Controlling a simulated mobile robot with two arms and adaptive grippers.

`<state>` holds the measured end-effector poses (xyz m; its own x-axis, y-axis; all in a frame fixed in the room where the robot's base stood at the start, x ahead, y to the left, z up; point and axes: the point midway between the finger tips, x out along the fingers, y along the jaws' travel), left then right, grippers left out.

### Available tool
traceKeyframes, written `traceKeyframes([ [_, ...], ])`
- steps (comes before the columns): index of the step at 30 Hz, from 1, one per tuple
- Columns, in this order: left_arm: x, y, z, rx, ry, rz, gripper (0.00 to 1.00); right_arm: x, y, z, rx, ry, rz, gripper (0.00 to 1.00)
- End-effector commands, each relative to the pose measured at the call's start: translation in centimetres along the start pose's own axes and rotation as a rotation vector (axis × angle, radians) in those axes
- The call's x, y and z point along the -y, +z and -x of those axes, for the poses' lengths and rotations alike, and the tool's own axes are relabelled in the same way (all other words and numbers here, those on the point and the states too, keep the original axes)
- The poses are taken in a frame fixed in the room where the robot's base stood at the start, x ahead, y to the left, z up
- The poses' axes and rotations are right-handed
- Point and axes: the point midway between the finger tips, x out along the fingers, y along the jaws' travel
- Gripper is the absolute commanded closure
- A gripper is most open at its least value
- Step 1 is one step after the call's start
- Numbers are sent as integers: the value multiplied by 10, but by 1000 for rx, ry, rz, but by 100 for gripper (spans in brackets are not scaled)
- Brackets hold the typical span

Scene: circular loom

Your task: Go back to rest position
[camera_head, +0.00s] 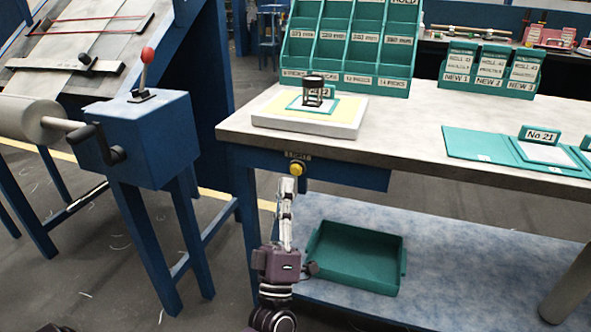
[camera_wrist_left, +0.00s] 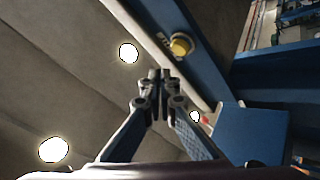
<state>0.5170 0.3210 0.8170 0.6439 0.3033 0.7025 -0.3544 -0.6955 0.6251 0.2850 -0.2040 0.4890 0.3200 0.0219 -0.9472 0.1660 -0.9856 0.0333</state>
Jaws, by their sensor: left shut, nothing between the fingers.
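My left gripper (camera_head: 287,186) points upward in front of the worktable, just below a round yellow button (camera_head: 297,168) on the table's blue front. Its fingers are shut with nothing between them. The left wrist view shows the closed fingertips (camera_wrist_left: 160,76) from below, with the yellow button (camera_wrist_left: 181,45) up and to the right of them. A gap shows between tips and button in that view; the head view does not make the distance clear. My right gripper is not in view.
The worktable (camera_head: 400,142) carries a white block (camera_head: 310,122) with a small dark cage-like part (camera_head: 313,91), and green bins (camera_head: 345,50) behind. A green tray (camera_head: 357,258) lies on the lower shelf (camera_head: 460,262). A blue lever box (camera_head: 150,138) stands left, with floor between.

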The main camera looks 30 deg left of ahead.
Motion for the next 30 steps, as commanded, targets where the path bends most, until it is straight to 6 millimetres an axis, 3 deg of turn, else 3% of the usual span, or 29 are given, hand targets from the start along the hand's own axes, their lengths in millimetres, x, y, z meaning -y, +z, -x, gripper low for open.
traceKeyframes([
  [7,-10,-9,13,1,0,0,100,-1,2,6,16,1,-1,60],
  [23,-10,-9,13,4,0,-1,100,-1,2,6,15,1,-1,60],
  [26,-12,1,14,49,-4,-12,100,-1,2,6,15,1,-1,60],
  [30,-16,39,24,227,-19,-60,100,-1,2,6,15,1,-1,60],
])
